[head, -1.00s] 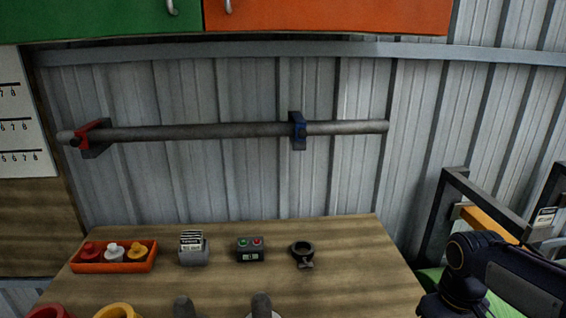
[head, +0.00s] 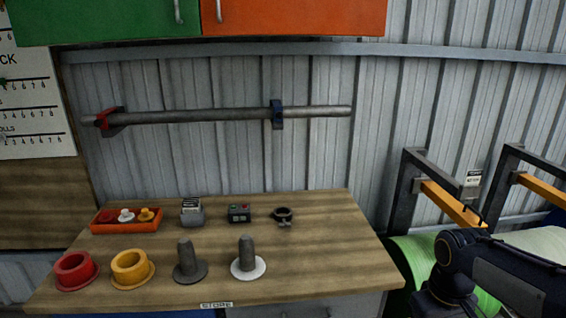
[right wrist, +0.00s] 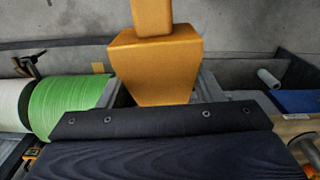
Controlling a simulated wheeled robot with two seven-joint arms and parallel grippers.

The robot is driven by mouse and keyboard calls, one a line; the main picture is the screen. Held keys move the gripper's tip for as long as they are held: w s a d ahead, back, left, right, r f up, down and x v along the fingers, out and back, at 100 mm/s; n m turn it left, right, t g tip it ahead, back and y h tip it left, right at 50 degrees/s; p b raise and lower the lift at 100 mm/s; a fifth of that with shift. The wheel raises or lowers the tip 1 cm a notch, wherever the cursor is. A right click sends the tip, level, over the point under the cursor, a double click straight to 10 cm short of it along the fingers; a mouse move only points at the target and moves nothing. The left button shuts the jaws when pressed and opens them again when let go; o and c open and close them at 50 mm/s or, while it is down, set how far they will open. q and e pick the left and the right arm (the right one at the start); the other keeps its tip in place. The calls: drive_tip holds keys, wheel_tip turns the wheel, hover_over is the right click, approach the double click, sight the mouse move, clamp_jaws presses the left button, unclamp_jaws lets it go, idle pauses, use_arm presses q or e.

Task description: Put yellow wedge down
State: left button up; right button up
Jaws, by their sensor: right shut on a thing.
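The yellow wedge (right wrist: 157,68) fills the upper middle of the right wrist view, a blocky piece with a narrower block above it. My right gripper (right wrist: 160,98) is shut on it, with grey finger parts at either side of its lower end. The contact itself is partly hidden by the dark gripper body. The wedge appears clear of the floor, but I cannot tell whether it touches anything. In the head view only part of my right arm shows at the lower right; the wedge cannot be made out there. My left gripper is not in view.
A green roll (right wrist: 72,105) lies left of the wedge; green material (head: 412,252) also shows beside my arm. Dark frames with yellow bars (head: 452,202) stand at the right. The wooden bench (head: 330,240) holds cups, pegs, an orange tray (head: 125,226) and small devices.

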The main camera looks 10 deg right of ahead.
drive_tip(key=w, duration=0.2)
drive_tip(key=w+a+f, duration=0.1)
use_arm(q)
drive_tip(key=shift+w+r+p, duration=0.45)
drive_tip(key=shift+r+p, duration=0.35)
drive_tip(key=shift+p, duration=0.05)
use_arm(e)
drive_tip(key=w+a+f, duration=1.2)
drive_tip(key=a+f, duration=0.2)
drive_tip(key=a, duration=0.1)
drive_tip(key=shift+w+a+f, duration=0.15)
drive_tip(key=shift+a+f, duration=0.05)
